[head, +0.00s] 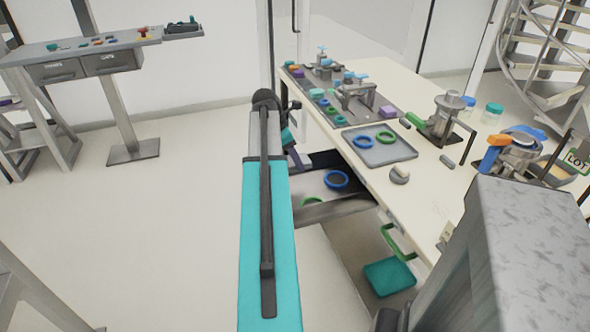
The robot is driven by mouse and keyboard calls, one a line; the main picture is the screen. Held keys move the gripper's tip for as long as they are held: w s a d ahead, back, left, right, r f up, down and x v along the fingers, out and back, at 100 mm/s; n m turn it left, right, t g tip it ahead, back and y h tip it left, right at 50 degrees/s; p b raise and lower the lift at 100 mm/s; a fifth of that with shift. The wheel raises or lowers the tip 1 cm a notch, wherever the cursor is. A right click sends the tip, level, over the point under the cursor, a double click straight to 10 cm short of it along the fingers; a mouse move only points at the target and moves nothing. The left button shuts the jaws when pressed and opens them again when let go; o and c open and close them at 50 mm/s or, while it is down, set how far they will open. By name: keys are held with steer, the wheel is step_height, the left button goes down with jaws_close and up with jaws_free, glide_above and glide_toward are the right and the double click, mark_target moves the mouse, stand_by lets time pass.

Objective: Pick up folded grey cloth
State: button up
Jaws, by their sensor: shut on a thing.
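I cannot make out the folded grey cloth in the head view. My teal arm link crosses the middle of the picture and hides part of the scene. The end of my arm with my gripper (297,159) shows only in part, low beside the table's left edge, by the open drawer (352,207). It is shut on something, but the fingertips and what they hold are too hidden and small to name.
The open drawer holds a blue ring (336,180) and a green ring (311,202). A teal bin (389,277) sits below. The cream table (450,188) carries a grey tray (365,154) with rings, clamps and jars. A side bench (100,47) stands left; the floor between is clear.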

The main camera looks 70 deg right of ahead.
step_height(320, 180, up, 8)
steer(key=shift+r, duration=0.2)
stand_by(0.6)
